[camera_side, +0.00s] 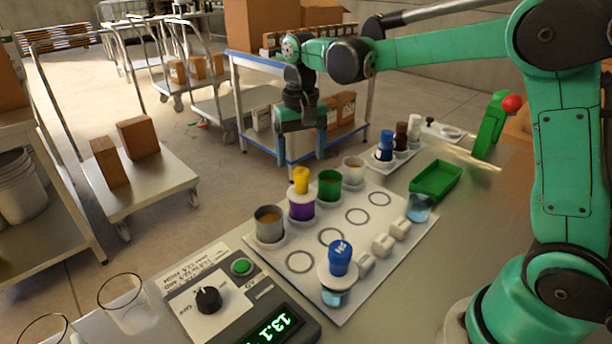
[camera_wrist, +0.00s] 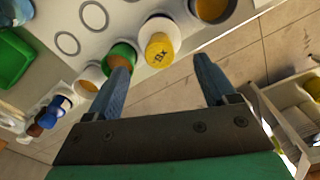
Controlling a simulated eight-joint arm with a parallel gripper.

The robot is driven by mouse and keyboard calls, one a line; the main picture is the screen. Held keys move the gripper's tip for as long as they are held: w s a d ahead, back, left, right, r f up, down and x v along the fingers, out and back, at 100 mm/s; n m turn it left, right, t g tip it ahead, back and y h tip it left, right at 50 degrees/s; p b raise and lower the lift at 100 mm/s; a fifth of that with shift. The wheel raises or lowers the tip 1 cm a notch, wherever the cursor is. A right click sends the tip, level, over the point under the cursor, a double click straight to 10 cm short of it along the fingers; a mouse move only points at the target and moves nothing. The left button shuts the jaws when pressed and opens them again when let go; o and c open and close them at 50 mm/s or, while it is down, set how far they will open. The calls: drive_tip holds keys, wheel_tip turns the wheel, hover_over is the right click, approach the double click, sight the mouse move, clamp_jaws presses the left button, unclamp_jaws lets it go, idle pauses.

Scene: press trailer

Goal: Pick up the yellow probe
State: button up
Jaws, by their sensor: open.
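The yellow probe (camera_side: 301,180) stands in a purple cup on the white board, with its yellow top showing above the rim. In the wrist view its round yellow top (camera_wrist: 160,48) shows just beyond the fingertips, roughly midway between them. My gripper (camera_side: 300,156) hangs pointing down above the cups, open and empty, a little above the probe in the side view. In the wrist view both fingers (camera_wrist: 162,65) are spread apart. The lower part of the probe is hidden in the cup.
A green cup (camera_side: 329,186) stands close beside the probe, and a grey cup (camera_side: 269,225) is on its other side. A blue-topped probe (camera_side: 341,258) stands at the front of the white board (camera_side: 385,262). A green tray (camera_side: 436,180) lies at the right. Empty rings mark free places.

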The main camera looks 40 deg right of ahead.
sight(302, 171)
drive_tip(key=shift+f, duration=2.4)
clamp_jaws()
